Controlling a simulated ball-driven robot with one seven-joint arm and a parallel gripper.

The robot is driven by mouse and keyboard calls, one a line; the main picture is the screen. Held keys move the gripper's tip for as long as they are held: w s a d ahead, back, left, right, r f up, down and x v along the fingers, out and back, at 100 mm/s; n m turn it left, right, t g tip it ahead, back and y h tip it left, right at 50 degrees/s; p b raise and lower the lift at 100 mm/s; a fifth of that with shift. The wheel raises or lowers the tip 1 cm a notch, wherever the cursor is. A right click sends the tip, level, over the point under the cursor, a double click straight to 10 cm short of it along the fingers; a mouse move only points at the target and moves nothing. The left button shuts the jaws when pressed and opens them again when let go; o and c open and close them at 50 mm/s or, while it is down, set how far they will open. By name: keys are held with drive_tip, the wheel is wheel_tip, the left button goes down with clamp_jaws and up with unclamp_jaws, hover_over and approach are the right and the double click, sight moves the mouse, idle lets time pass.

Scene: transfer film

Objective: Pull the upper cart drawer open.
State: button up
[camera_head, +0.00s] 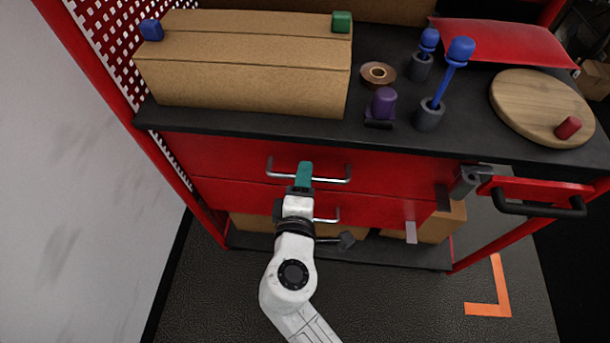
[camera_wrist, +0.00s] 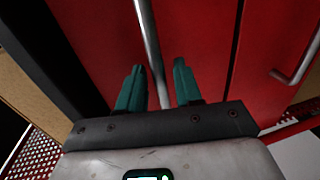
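The red upper drawer (camera_head: 225,158) sits just under the cart's black top and looks flush with the cart front. Its silver bar handle (camera_head: 335,180) also shows in the wrist view (camera_wrist: 148,40). My gripper (camera_head: 304,172) is at the middle of this handle. In the wrist view my gripper (camera_wrist: 158,88) has its two teal fingers apart, with the bar running between them. A gap shows beside the bar, so the fingers do not look clamped on it. The head view hides part of the handle behind the fingers.
The lower drawer's handle (camera_head: 328,218) is partly behind my wrist. On the black top (camera_head: 240,122) stand a long cardboard box (camera_head: 245,75), a tape roll (camera_head: 378,74), a purple object (camera_head: 383,103), blue-handled tools (camera_head: 447,75) and a round board (camera_head: 530,100). A black side handle (camera_head: 540,208) juts out right.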

drive_tip(key=shift+w, duration=0.4)
drive_tip(key=shift+c, duration=0.2)
drive_tip(key=shift+f, duration=0.1)
clamp_jaws()
